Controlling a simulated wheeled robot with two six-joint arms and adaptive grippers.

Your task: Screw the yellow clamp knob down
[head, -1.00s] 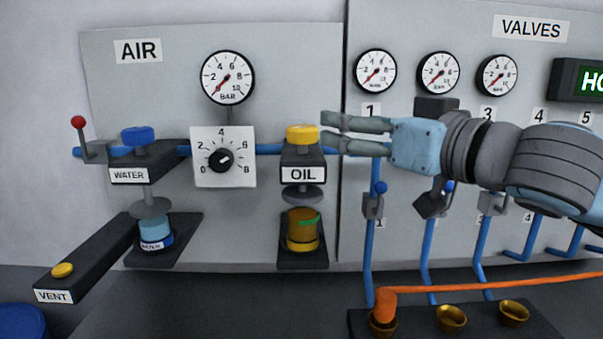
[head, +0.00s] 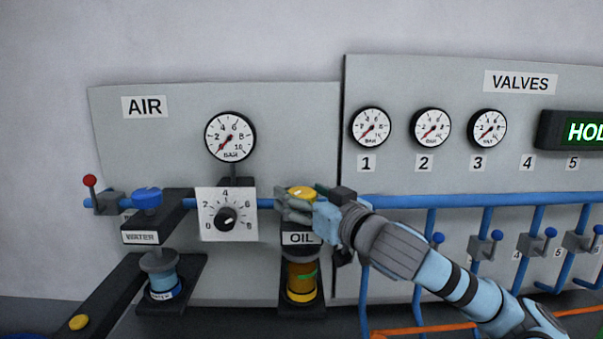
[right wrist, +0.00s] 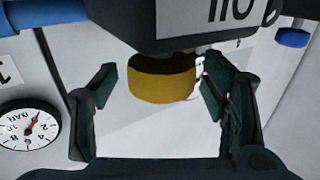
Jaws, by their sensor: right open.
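The yellow clamp knob (head: 302,192) sits on top of the black OIL unit (head: 298,239), partly hidden by my right gripper (head: 289,204). That gripper reaches in from the right at knob height. In the right wrist view the picture is upside down; the yellow knob (right wrist: 162,80) shows between the two dark fingers of my open right gripper (right wrist: 160,76). One finger is on each side, with a visible gap to the left of the knob. The right finger looks closer, and I cannot tell whether it touches. My left gripper is not in view.
The white dial plate (head: 227,214) stands just left of the fingers, and the pressure gauge (head: 230,136) is above it. The WATER unit (head: 152,237) with a blue knob is further left. Blue pipes and valve levers (head: 438,239) lie behind and around my right arm.

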